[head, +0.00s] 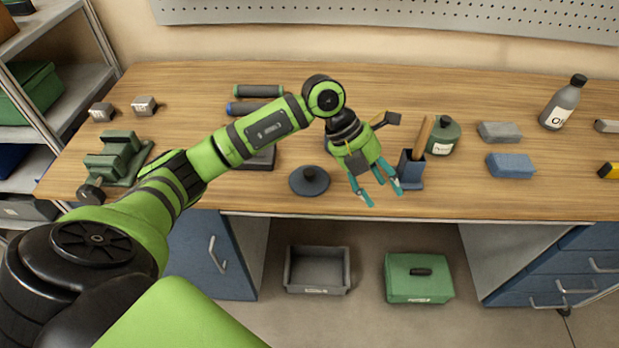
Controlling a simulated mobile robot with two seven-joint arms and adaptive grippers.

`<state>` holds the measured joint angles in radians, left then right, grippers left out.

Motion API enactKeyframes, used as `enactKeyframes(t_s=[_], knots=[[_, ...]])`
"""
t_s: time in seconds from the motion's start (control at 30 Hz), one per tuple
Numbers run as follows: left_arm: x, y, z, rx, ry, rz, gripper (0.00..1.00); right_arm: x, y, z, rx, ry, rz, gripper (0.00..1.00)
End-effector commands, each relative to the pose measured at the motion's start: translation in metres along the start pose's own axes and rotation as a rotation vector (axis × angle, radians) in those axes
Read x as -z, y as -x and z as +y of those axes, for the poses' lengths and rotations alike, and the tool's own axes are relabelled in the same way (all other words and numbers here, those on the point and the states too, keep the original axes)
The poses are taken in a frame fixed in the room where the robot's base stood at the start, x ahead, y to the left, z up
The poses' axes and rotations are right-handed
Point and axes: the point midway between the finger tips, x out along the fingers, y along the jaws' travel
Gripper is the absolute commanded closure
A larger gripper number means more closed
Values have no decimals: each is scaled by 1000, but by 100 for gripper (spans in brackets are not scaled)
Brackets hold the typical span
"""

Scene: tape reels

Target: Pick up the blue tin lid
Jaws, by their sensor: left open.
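The blue tin lid (309,182) is a dark blue-grey round disc with a knob on top. It lies flat near the front edge of the workbench in the head view. My left gripper (385,198) is open, with its teal fingers pointing down and toward the front edge. It is to the right of the lid and apart from it, with nothing visible between the fingers. My right gripper is not in view.
A blue holder (411,170) with a wooden handle and a green bottle (443,136) stand just right of the gripper. A green vise (115,158) is at left. Blue (510,166) and grey (499,132) blocks lie at right. Bare wood (450,195) shows along the front.

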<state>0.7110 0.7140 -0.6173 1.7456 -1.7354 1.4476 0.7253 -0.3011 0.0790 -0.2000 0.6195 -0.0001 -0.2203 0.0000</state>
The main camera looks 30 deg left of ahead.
Motion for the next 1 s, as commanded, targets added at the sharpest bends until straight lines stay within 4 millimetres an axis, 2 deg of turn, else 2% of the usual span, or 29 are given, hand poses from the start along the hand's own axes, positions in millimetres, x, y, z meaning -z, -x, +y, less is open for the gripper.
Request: enactKeyframes(t_s=[0.03, 0.1, 0.2, 0.33, 0.47, 0.77, 0.9, 1.0], knots=[[-9, 19, 30, -144, 28, -1, 44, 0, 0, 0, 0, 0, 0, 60], [-14, 44, 66, -318, 80, 4, 44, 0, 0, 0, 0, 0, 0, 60], [-16, 77, 100, -496, 154, 5, 44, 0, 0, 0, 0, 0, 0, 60], [-15, 101, 121, -612, 215, 7, 44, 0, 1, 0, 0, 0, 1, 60], [-13, 99, 130, -636, 229, 11, 44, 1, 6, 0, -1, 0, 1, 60], [-11, 71, 154, -632, 227, 15, 44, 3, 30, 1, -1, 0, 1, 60], [-11, 55, 165, -631, 224, 12, 44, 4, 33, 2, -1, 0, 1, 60], [-11, 51, 169, -632, 223, 9, 44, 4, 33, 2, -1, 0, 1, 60]])
